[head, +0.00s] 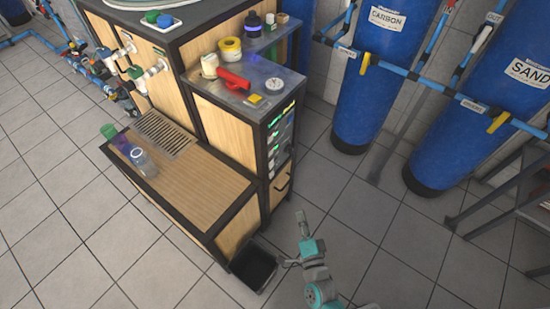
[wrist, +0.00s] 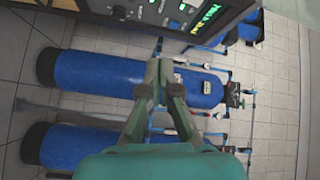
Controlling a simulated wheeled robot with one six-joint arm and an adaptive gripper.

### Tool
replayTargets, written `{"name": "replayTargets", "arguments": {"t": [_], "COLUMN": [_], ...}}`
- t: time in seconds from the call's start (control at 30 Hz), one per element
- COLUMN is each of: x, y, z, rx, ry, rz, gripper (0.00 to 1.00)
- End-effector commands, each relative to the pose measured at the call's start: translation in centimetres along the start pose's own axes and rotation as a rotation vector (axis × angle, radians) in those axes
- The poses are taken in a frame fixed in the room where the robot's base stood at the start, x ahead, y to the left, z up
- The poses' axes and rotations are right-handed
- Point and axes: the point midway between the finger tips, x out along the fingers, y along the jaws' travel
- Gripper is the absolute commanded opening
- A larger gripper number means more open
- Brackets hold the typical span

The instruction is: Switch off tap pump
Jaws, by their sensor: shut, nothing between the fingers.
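The control panel (head: 281,135) is on the narrow dark front of the wooden cabinet, with green displays and a column of small switches. It also shows along the top edge of the wrist view (wrist: 175,12), with a lit green display and small knobs or switches. The labels are too small to read, so I cannot tell which switch is the tap pump's. My gripper (head: 301,218) is in front of the cabinet, right of and below the panel, apart from it. In the wrist view its fingers (wrist: 159,66) are together and empty, with the panel beyond their tips.
Blue tanks marked CARBON (head: 375,75) and SAND (head: 480,110) stand at the right with blue pipes. A black bin (head: 254,265) is on the floor by the cabinet. Tubs and a red object (head: 233,80) lie on the cabinet top. Tiled floor is clear below the tanks.

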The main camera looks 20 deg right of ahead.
Motion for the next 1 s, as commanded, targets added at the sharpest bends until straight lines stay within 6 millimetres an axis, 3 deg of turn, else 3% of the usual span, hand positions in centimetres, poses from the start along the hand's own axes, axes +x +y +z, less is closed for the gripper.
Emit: {"name": "replayTargets", "arguments": {"t": [0.03, 0.2, 0.4, 0.6, 1.0], "x": [1.6, 6.1, 9.5, 10.7, 11.0], "y": [0.1, 0.5, 0.5, 0.5, 0.5], "z": [0.4, 1.2, 1.8, 2.0, 2.0], "rx": [0.043, 0.193, 0.313, 0.357, 0.357], "ry": [0.008, 0.037, 0.059, 0.066, 0.067], "rz": [-0.008, -0.026, -0.04, -0.044, -0.045], "gripper": [0.0, 0.0, 0.0, 0.0, 0.0]}}
